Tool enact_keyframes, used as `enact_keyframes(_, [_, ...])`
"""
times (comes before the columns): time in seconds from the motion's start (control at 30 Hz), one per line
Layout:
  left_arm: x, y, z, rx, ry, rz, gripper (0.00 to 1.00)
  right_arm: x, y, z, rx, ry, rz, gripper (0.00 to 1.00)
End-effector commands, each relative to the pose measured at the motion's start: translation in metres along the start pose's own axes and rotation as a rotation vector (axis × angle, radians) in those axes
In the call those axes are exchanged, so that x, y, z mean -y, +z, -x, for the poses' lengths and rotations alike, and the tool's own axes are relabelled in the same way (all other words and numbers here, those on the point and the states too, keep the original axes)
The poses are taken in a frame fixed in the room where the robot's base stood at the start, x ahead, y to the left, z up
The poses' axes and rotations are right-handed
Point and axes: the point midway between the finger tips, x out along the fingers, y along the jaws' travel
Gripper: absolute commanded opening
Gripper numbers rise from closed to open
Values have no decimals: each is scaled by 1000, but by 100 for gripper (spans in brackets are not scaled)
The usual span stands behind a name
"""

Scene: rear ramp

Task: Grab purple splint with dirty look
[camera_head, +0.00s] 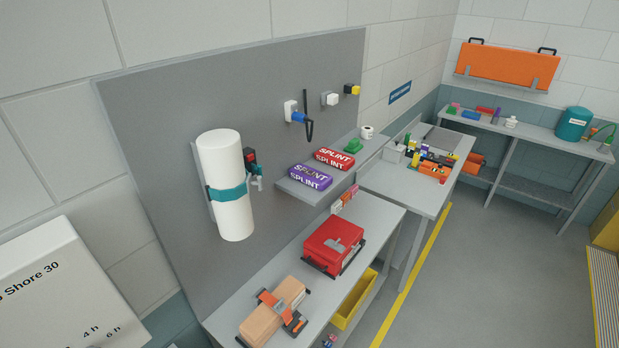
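A purple splint (311,176) with white "SPLINT" lettering lies on a small grey wall shelf (296,190). Pale marks show on it, but it is too small to tell whether they are dirt. A red splint (335,158) with the same lettering lies just behind it on the same shelf, to the right. Neither of my grippers shows in the head view.
A white cylinder (227,190) is strapped to the grey panel left of the shelf. Below, a bench (377,222) holds a red case (333,244) and a tan strapped block (272,309). The floor (480,270) at the right is clear.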

Motion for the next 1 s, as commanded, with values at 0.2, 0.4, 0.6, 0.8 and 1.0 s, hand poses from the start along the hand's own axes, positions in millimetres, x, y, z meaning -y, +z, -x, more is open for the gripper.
enact_keyframes(0.2, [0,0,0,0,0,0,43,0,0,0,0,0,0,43])
enact_keyframes(0.4, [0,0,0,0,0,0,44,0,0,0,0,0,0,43])
enact_keyframes(0.6, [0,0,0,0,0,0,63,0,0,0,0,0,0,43])
enact_keyframes(0.8, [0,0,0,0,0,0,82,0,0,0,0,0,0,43])
enact_keyframes(1.0, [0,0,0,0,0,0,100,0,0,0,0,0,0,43])
